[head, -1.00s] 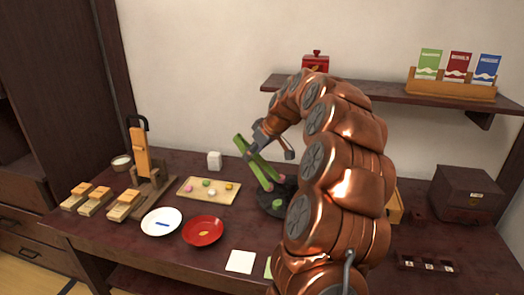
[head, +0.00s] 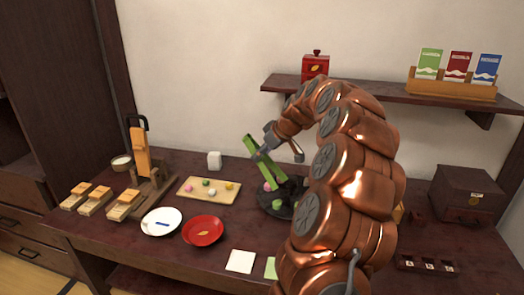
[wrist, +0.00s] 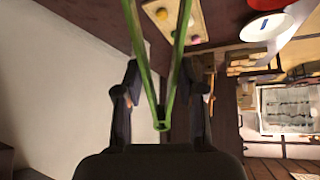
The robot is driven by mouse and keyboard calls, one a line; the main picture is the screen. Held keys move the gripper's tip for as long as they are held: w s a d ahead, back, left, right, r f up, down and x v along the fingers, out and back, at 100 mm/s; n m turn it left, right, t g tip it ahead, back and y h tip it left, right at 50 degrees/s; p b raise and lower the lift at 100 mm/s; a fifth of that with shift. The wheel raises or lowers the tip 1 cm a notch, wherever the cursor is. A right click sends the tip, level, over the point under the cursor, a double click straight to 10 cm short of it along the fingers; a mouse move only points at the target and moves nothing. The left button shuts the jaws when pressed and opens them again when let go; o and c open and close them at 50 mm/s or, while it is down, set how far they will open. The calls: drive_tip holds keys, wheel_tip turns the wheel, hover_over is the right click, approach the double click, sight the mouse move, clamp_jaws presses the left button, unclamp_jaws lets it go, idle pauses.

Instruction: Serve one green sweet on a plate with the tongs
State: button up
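My gripper (head: 266,146) is shut on the green tongs (head: 262,160) near their hinged end, which shows between my fingers in the wrist view (wrist: 160,124). The tongs slant down over the dark round tray (head: 268,208), their arms spread, with no sweet visible between them. A green sweet (head: 277,203) and a pink sweet (head: 267,187) are on that tray; my arm hides its right part. A wooden board (head: 192,196) holds several sweets, among them a green one (head: 206,182). A white plate (head: 150,224) with a blue mark and a red plate (head: 203,238) lie in front.
Wooden blocks (head: 95,201) and a wooden stand (head: 141,160) are at the left. A pale square (head: 240,261) lies at the front edge. A dark box (head: 467,190) is at the right, below the wall shelf (head: 390,97).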

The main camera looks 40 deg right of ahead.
wheel_tip(320, 180, down, 8)
drive_tip(key=b, duration=0.3)
drive_tip(key=shift+f, duration=0.25)
drive_tip(key=shift+c, duration=0.2)
idle(0.4)
clamp_jaws()
wheel_tip(320, 180, up, 12)
drive_tip(key=p, duration=0.2)
idle(0.8)
